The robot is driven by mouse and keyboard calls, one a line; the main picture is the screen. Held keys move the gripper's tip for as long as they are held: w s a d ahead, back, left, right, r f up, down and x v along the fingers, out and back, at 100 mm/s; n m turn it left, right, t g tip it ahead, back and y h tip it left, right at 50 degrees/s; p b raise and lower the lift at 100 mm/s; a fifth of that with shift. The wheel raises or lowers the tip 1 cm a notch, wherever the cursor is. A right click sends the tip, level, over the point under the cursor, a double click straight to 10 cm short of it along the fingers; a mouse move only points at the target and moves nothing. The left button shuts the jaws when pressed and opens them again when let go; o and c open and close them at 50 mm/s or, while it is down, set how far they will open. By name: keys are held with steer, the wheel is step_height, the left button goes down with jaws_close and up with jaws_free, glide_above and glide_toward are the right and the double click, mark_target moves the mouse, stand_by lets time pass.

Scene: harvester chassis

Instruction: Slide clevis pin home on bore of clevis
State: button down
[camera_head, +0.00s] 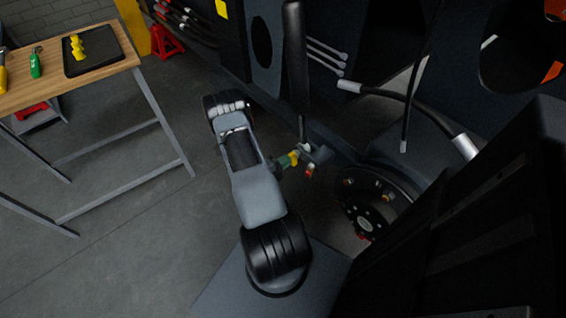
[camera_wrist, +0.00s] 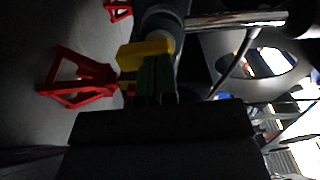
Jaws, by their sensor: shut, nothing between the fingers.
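My gripper (camera_head: 283,163) is at the end of my arm, left of the clevis, with its green fingers (camera_wrist: 154,76) together and nothing seen between them. A yellow piece, seemingly the clevis pin's head (camera_head: 294,157), is right at the fingertips; it also shows in the wrist view (camera_wrist: 143,52). I cannot tell whether the fingers touch it. The grey clevis (camera_head: 318,153) is at the lower end of a dark cylinder. The bore and the pin's shank are hidden, so I cannot tell how deep the pin sits.
A dark cylinder (camera_head: 297,70) rises above the clevis. A hub disc (camera_head: 366,205) and hoses (camera_head: 395,97) are to the right. A wooden table (camera_head: 110,67) with a dark tray (camera_head: 103,58) holding yellow pieces stands at left. A red stand (camera_wrist: 72,80) shows beyond the gripper. Floor at lower left is clear.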

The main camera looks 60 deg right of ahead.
steer(key=shift+v, duration=1.6)
